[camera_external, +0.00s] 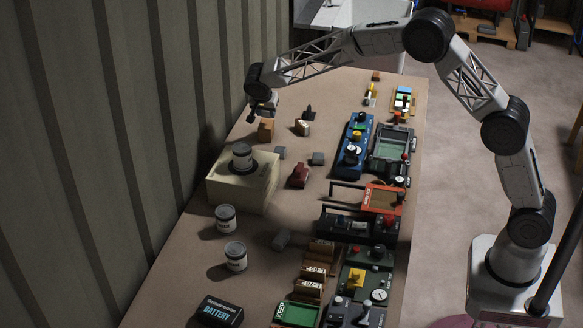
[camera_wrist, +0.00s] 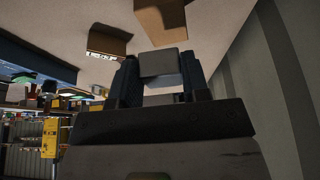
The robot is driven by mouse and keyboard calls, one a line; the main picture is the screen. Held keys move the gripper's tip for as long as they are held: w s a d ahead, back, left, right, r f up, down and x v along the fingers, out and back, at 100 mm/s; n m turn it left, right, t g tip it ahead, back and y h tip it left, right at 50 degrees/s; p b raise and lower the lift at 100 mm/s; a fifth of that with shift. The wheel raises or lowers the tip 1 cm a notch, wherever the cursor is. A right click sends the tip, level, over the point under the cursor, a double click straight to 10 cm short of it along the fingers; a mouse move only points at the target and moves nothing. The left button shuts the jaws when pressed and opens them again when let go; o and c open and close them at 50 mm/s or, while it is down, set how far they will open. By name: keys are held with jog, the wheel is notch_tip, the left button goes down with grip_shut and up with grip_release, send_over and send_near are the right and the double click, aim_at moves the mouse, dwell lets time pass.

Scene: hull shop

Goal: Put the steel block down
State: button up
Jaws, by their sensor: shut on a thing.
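My gripper (camera_external: 262,110) is at the far left of the bench in the external view, above the bench top. In the wrist view my gripper (camera_wrist: 159,78) is shut on a grey steel block (camera_wrist: 158,62), with a dark finger on each side of it. The held block is too small and dark to make out in the external view.
A brown block (camera_external: 265,131) stands just below my gripper, and a labelled brown block (camera_external: 302,128) is to its right. A cream box (camera_external: 235,190) bears a can (camera_external: 242,156). Two cans (camera_external: 225,218) (camera_external: 235,256) stand nearer the front. Panels and tools fill the right side.

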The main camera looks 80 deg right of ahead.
aim_at(266, 121)
dwell(0.3)
jog(key=shift+w+d+f, duration=0.1)
jog(key=shift+w+d, duration=0.05)
jog(key=shift+w, duration=0.35)
jog(key=shift+s+f, duration=0.1)
jog(key=shift+f, duration=1.55)
jog(key=shift+f, duration=0.1)
jog(key=o, duration=1.1)
jog(key=shift+f, duration=0.1)
jog(key=v, duration=1.2)
